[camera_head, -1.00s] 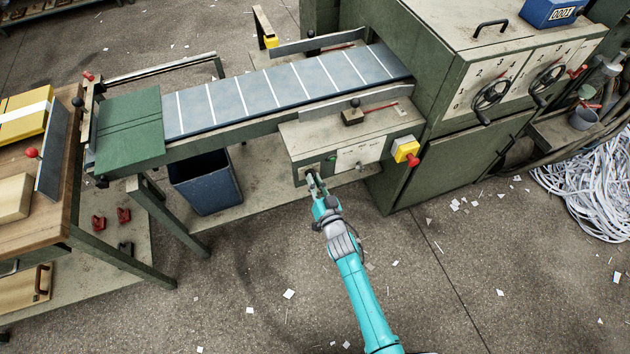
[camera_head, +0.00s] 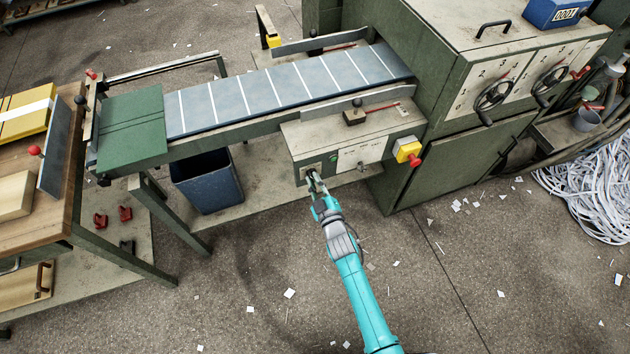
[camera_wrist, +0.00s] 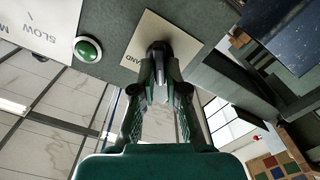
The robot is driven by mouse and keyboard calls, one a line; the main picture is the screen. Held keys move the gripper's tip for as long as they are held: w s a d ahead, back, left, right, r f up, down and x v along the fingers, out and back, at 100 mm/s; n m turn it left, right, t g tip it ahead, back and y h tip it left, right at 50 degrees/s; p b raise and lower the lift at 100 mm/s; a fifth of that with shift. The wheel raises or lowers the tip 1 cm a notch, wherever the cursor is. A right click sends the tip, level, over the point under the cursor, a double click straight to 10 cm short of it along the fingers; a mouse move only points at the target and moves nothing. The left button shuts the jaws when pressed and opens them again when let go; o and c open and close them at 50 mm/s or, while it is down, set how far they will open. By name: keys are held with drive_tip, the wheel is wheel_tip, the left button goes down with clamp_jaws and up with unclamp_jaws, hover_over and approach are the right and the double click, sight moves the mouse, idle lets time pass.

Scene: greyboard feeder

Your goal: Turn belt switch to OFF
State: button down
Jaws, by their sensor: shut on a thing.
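The belt switch is a dark knob (camera_wrist: 158,57) on a pale square plate (camera_wrist: 184,38) with partly hidden lettering. A round green button (camera_wrist: 88,49) is beside the plate, clear of the fingers.
A white label (camera_wrist: 35,32) reading "SLOW" is beyond the green button. A yellow box with a red knob (camera_head: 407,150) is at the control box's right end. The striped belt (camera_head: 270,92) runs above. A blue bin (camera_head: 207,182) stands below left. Open floor lies in front.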

drive_tip(key=shift+n, duration=1.1)
drive_tip(key=c, duration=1.2)
unclamp_jaws()
drive_tip(key=shift+a, duration=0.1)
drive_tip(key=v, duration=1.2)
